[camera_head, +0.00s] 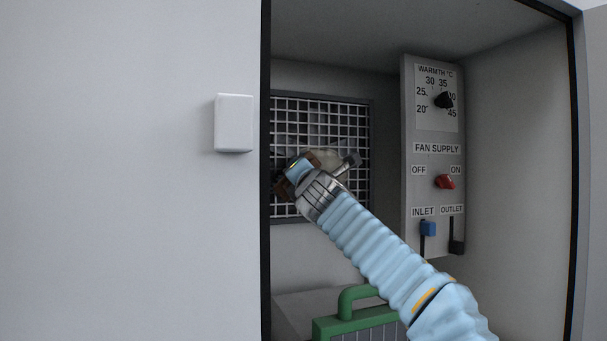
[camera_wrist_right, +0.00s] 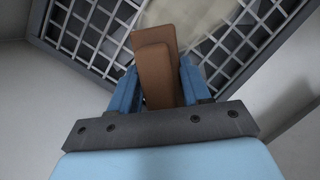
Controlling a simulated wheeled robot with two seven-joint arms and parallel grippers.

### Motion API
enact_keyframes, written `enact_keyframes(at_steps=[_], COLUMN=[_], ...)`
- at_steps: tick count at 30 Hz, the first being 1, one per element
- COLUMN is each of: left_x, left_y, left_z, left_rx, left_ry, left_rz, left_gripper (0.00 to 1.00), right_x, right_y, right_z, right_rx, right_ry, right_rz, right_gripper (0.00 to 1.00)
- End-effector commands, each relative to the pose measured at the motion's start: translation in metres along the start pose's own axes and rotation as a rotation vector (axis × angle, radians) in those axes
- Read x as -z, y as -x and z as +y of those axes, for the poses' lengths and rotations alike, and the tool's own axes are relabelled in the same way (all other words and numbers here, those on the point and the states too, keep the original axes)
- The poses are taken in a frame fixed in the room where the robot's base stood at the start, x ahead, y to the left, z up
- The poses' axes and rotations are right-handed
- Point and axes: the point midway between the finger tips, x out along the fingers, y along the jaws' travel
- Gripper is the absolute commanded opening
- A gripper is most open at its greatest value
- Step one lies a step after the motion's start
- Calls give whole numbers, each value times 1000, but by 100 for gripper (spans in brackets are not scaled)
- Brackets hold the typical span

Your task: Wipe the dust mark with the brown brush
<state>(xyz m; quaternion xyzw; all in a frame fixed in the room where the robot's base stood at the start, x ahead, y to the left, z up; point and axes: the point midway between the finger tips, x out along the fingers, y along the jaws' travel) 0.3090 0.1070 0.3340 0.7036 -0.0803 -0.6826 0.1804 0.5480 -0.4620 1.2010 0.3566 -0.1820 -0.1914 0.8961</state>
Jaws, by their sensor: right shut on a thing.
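My right gripper (camera_wrist_right: 158,92) is shut on the brown brush (camera_wrist_right: 155,75), which stands between its two blue fingers in the wrist view. In the head view my right arm reaches in from the lower right, and the gripper (camera_head: 290,178) is in front of the grille, with a bit of the brush (camera_head: 313,159) showing. The dust mark (camera_wrist_right: 203,22) is a pale beige patch on the grille, just beyond the brush. My left gripper is not in view.
The metal grille (camera_head: 354,110) is on the back wall of an open cabinet. A control panel (camera_head: 409,175) with a dial, red switch and sliders is to its right. A green-handled object (camera_head: 345,322) is below. A white cabinet front (camera_head: 130,230) closes off the left.

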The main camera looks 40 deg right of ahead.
Motion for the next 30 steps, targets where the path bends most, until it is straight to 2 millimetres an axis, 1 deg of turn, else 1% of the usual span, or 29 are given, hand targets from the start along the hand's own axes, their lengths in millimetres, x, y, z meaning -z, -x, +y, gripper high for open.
enact_keyframes(at_steps=[18,23,30], left_x=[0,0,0], left_y=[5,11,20], left_z=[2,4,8], left_rx=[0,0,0], left_ry=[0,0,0], left_rz=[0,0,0], left_gripper=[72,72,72], right_x=[2,-7,-23], right_y=[-11,-12,-15], right_z=[0,-6,-22], right_rx=[0,1,1], right_ry=[0,1,1], right_rz=[-1,-3,-2], right_gripper=[23,23,23])
